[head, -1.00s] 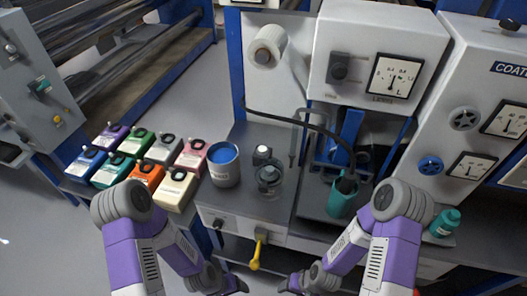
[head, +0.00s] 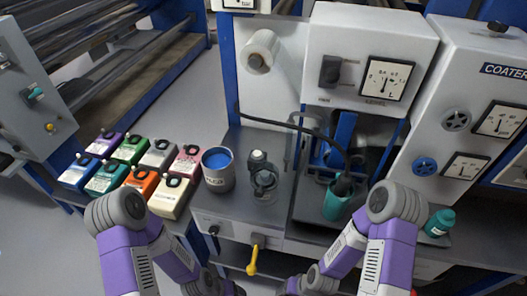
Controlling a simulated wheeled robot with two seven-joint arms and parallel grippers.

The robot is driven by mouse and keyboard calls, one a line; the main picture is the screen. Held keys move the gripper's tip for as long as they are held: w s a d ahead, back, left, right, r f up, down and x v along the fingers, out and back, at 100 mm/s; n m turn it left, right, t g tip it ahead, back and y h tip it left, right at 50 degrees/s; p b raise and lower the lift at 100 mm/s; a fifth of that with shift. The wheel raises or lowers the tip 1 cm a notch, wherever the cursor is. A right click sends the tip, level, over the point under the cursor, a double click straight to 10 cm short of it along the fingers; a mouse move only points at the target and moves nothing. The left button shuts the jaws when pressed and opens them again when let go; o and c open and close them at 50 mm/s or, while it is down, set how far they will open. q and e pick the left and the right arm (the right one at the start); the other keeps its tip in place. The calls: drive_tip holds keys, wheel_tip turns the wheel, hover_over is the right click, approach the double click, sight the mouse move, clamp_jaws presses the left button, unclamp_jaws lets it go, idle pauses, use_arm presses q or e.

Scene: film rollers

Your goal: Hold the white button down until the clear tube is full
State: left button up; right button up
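A small clear vessel (head: 264,184) stands on the grey counter, right of the blue-filled can; I cannot tell whether it is the clear tube or how full it is. A pale round-topped piece (head: 257,156) stands just behind it. I cannot make out a white button for certain. My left gripper (head: 236,290) is at the bottom edge, below the counter front and mostly cut off. My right gripper (head: 284,291) is also at the bottom edge, to its right. Both are apart from the counter items, and their fingers cannot be read.
A can of blue liquid (head: 218,170) stands beside several coloured boxes (head: 140,180). A yellow lever (head: 253,260) hangs from the counter front. A teal cup (head: 338,200) sits under the machine. A teal bottle (head: 440,222) is at right. A dark hose (head: 300,128) crosses above the counter.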

use_arm(q)
drive_tip(key=shift+c, duration=0.2)
clamp_jaws()
idle(1.4)
